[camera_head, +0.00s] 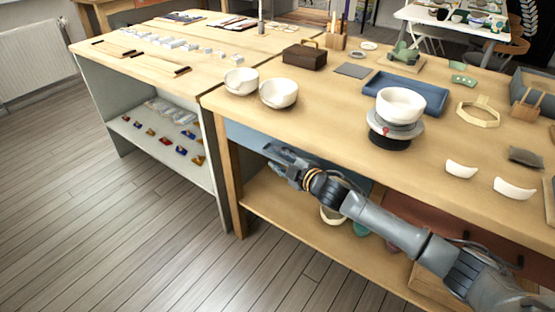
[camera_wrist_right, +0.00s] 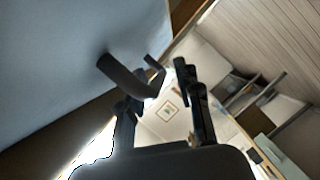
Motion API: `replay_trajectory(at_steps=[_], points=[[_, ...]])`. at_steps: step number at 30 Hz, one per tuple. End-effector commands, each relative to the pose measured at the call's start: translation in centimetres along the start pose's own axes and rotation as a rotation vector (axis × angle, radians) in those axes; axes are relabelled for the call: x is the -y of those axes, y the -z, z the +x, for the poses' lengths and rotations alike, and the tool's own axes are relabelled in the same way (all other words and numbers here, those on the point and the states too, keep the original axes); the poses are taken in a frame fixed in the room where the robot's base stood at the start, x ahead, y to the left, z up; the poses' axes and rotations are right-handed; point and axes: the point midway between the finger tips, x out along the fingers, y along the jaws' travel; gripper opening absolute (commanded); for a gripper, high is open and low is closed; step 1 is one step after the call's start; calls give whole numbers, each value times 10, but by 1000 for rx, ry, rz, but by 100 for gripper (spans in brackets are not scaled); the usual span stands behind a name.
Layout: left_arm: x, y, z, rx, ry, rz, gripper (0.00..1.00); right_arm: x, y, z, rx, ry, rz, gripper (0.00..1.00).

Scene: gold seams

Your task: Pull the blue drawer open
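The blue drawer (camera_head: 243,136) is set under the front edge of the right wooden workbench and looks closed. My right arm reaches across from the lower right, and my right gripper (camera_head: 279,160) is at the drawer front, hiding part of it. In the right wrist view the blue drawer front (camera_wrist_right: 70,60) fills the upper left, with a dark bar handle (camera_wrist_right: 122,76) standing out from it. The fingers of my right gripper (camera_wrist_right: 158,88) are apart, with the handle's end close to the left finger. I cannot tell whether they touch. My left gripper is not in view.
The workbench top (camera_head: 330,110) holds two white bowls, a third bowl (camera_head: 401,104) on a round stand, and a blue tray (camera_head: 405,91). A reddish drawer front (camera_head: 440,222) sits further right. A lower shelf (camera_head: 285,205) lies below my arm. The floor (camera_head: 120,230) in front is clear.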

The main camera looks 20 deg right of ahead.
Motion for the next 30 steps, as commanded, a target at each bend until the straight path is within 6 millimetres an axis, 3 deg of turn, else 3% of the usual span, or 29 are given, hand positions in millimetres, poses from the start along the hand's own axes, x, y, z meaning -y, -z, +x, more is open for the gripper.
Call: replay_trajectory(at_steps=[12, 18, 30], points=[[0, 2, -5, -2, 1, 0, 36, 0, 0, 10, 0, 0, -1, 34], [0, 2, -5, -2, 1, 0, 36, 0, 0, 10, 0, 0, -1, 0], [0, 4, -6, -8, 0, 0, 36, 3, 4, 8, -1, 1, 1, 0]])
